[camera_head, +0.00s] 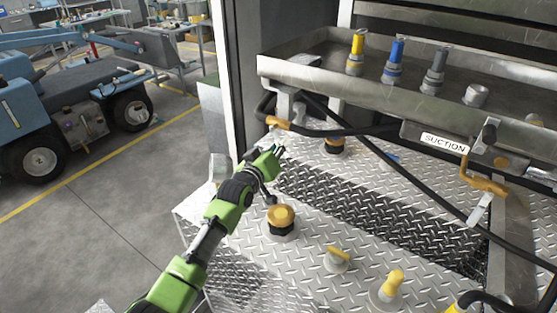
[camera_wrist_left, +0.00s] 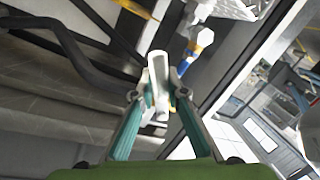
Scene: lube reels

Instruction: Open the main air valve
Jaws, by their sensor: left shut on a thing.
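My left gripper (camera_head: 276,152) reaches in from the left, beside the frame post and below the steel shelf. In the left wrist view my left gripper (camera_wrist_left: 160,98) has its two fingers closed on a pale, rounded lever-like handle (camera_wrist_left: 157,68). The handle stands lengthwise between the fingertips. I take it for the main air valve's handle, but no label shows there. In the head view the handle is hidden or too small to tell. A white fitting with yellow and blue bands (camera_wrist_left: 203,38) lies just beyond it in the wrist view. My right gripper is not in view.
A steel shelf (camera_head: 300,68) with several coloured fittings hangs above. A black hose (camera_head: 350,131) runs close to the gripper's right. A yellow-topped cap (camera_head: 281,217) stands on the tread plate below. An orange-handled valve near the SUCTION label (camera_head: 444,143) is at the right.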

